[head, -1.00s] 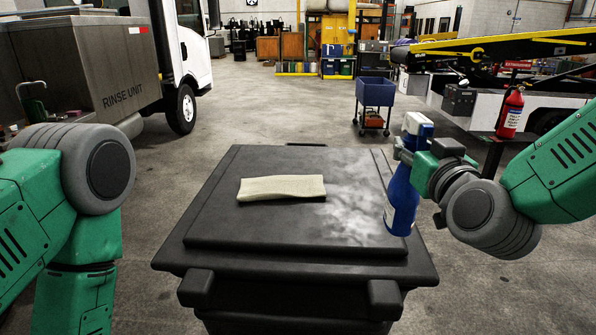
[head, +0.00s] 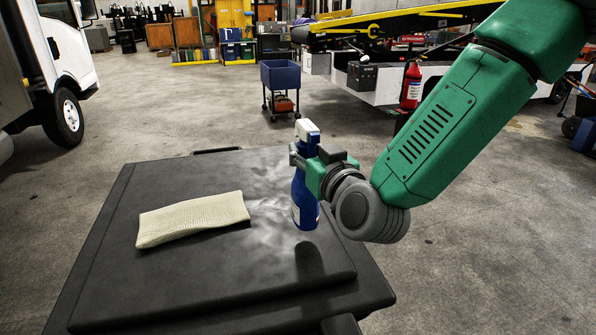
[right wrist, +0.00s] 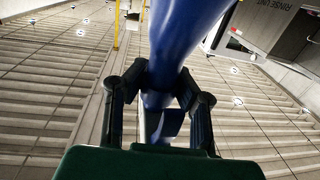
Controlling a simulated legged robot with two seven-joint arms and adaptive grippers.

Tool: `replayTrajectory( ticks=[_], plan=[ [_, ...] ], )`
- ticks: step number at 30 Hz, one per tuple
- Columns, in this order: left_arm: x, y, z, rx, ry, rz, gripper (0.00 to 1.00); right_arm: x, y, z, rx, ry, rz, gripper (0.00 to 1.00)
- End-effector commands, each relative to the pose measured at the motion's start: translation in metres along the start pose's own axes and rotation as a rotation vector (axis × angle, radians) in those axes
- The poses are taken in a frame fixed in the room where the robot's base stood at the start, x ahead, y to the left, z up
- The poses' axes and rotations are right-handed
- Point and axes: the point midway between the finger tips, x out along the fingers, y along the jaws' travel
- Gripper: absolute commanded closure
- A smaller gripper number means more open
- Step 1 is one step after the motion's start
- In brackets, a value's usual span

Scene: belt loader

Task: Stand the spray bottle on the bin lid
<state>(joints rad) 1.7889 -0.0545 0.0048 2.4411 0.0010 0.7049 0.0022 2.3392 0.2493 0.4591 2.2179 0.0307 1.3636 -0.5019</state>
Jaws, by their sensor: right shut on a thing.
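The blue spray bottle (head: 304,200), with a white and blue spray head, is upright in the head view over the right part of the black bin lid (head: 210,285). A dark patch like a shadow lies on the lid below it, and its base looks raised above the lid. My right gripper (head: 307,160) is shut around the bottle's upper part, just under the spray head. In the right wrist view, the blue bottle (right wrist: 180,40) passes between both fingers. My left gripper is out of view.
A folded cream cloth (head: 194,218) lies on the lid, left of the bottle. Lid space between cloth and bottle, and toward the front, is clear. A blue cart (head: 280,75) and a red extinguisher (head: 411,86) stand farther back.

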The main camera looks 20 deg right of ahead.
Motion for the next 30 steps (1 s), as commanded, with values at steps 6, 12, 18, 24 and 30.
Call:
replayTrajectory(
  ticks=[6, 12, 18, 24, 30],
  plan=[
    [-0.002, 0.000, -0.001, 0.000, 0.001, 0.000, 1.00, -0.002, -0.001, 0.021, 0.000, 0.003, -0.001, 1.00],
    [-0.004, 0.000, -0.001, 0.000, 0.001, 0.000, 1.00, -0.001, -0.001, 0.043, 0.000, 0.006, -0.001, 1.00],
    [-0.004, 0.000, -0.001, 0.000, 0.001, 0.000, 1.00, -0.001, -0.001, 0.045, -0.001, 0.007, 0.000, 1.00],
    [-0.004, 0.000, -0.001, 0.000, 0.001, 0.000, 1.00, -0.001, -0.001, 0.046, -0.001, 0.002, 0.000, 0.58],
    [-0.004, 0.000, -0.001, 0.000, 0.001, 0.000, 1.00, -0.001, 0.000, 0.046, -0.001, 0.002, 0.000, 0.58]
  ],
)
